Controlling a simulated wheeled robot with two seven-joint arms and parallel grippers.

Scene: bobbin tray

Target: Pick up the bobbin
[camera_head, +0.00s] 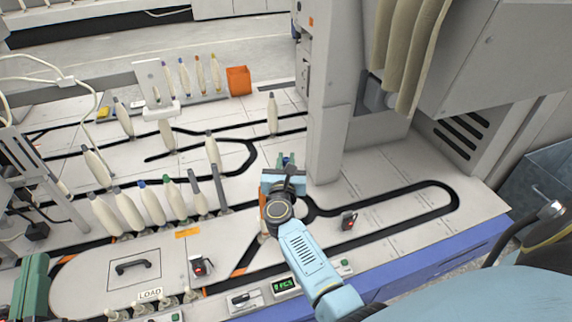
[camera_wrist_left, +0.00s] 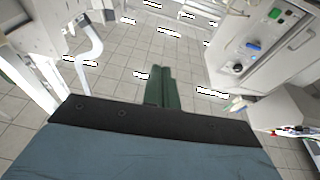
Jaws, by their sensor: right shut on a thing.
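Several cream bobbins with coloured tips stand in a front row on the white machine top, one of them a bobbin (camera_head: 152,205) with a blue tip. My right gripper (camera_head: 287,162) is over the black track right of this row. It is shut on a bobbin, which the wrist and fingers mostly hide. An orange and cream piece (camera_head: 263,215) shows just left of the wrist; I cannot tell whether it is part of the held bobbin. My left gripper (camera_head: 32,287) is at the lower left edge; its green fingers (camera_wrist_left: 163,90) are together and empty in the left wrist view, above tiled floor.
More bobbins stand farther back, such as a single bobbin (camera_head: 272,114) and several slim ones by an orange box (camera_head: 239,80). A grey column (camera_head: 340,90) rises behind my right gripper. A red-buttoned switch (camera_head: 349,220) is to its right.

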